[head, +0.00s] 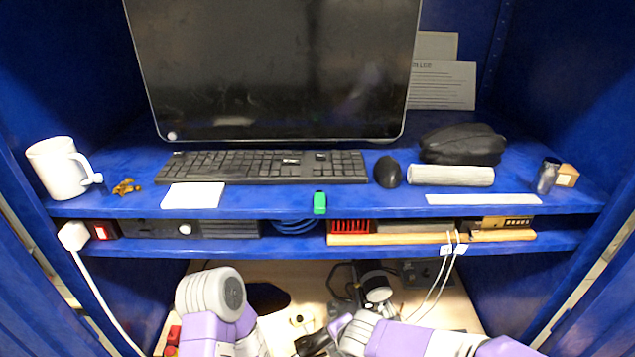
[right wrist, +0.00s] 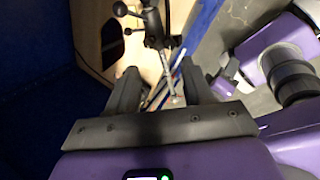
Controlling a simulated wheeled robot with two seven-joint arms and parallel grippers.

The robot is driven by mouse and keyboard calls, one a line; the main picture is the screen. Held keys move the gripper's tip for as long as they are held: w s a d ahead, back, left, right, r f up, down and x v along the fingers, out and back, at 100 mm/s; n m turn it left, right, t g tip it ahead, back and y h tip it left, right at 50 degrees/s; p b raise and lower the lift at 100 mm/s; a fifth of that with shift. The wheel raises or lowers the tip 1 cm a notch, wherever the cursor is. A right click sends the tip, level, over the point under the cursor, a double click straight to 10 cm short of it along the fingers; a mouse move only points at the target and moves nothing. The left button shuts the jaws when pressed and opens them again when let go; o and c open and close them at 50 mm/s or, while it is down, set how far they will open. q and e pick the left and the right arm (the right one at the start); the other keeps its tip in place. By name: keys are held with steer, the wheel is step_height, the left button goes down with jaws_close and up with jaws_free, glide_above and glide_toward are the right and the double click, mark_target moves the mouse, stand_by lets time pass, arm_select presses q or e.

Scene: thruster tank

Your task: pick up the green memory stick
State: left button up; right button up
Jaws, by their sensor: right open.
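The green memory stick (head: 319,203) stands out at the front edge of the blue upper shelf (head: 380,206), in front of the keyboard, in the head view. My right gripper (right wrist: 158,84) is open, with nothing between its two dark fingers in the right wrist view. In the head view my right arm is low, below the shelf and well apart from the stick; its fingers are hard to make out there. The stick does not show in the right wrist view. My left arm shows at the lower left in the head view, but its gripper cannot be seen.
A black keyboard (head: 265,166), mouse (head: 388,172) and monitor (head: 275,70) stand behind the stick. A white pad (head: 193,196) and a pale strip (head: 483,199) lie to either side. Below is a lower shelf (head: 300,245) with devices and cables.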

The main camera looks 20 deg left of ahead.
steer(key=a+r+n+t+p, duration=0.2)
steer(key=r+n, duration=0.2)
steer(key=r, duration=0.7)
steer(key=a+r+n+t+p, duration=0.2)
steer(key=r+n+t, duration=0.1)
steer(key=r, duration=0.7)
steer(key=n+t+p, duration=0.2)
steer(key=n+t, duration=0.1)
steer(key=n, duration=0.2)
glide_toward(320, 207)
steer(key=shift+t+y, duration=0.3)
steer(key=shift+y, duration=0.2)
steer(key=x, duration=0.8)
steer(key=shift+d+f, duration=0.3)
arm_select(q)
step_height(320, 207, up, 8)
steer(key=shift+r, duration=0.15)
arm_select(e)
steer(key=shift+s, duration=0.1)
jaws_close()
